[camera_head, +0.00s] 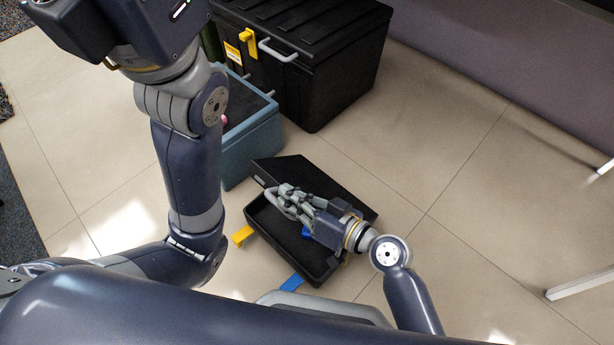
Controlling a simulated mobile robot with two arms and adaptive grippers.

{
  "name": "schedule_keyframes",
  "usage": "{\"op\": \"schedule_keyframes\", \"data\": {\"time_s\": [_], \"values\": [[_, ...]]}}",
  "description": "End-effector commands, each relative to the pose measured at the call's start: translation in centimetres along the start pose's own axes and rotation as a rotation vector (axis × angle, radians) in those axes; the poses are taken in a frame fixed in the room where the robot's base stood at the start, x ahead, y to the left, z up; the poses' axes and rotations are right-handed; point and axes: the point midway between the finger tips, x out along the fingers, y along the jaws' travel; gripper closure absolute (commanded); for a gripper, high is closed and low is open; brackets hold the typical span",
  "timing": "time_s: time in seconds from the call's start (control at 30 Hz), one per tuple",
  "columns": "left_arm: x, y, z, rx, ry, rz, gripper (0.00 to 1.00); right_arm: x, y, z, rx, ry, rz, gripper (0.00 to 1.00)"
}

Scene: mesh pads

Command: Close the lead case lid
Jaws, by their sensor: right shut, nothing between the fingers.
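The lead case (267,223) is a low black box on the tiled floor, in the lower middle of the head view. Its lid (318,177) stands open at the far side, tilted back. My right gripper (277,198) is over the case, at the front of the lid, with its fingers shut and nothing seen between them. Whether the fingers touch the lid is hidden by the hand. The hand also covers part of the case's inside, where a bit of blue shows. My left arm rises on the left, and its fingers are not in view.
A grey-blue box (250,143) stands just behind the case. Behind it is a large black chest (335,75) with a yellow latch (249,42).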

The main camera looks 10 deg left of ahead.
Motion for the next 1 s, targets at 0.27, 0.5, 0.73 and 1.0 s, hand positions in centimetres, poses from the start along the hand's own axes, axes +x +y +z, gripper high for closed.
{"op": "schedule_keyframes", "data": {"time_s": [0.27, 0.5, 0.73, 1.0], "values": [[0.4, 0.3, -1.0, 0.004, 0.031, 0.012, 0.6, 0.7, -1.0, 3.0, -0.208, -0.001, 0.052, 1.0], [0.6, 0.4, -1.2, 0.005, 0.039, 0.015, 0.6, 0.9, -1.2, 3.6, -0.269, -0.001, 0.068, 1.0], [0.6, 0.4, -1.2, 0.005, 0.038, 0.016, 0.6, 0.9, -1.3, 3.6, -0.272, -0.001, 0.069, 1.0], [0.9, 0.4, -1.1, 0.005, 0.039, 0.016, 0.6, 0.9, -1.3, 3.3, -0.271, 0.0, 0.068, 1.0]]}}
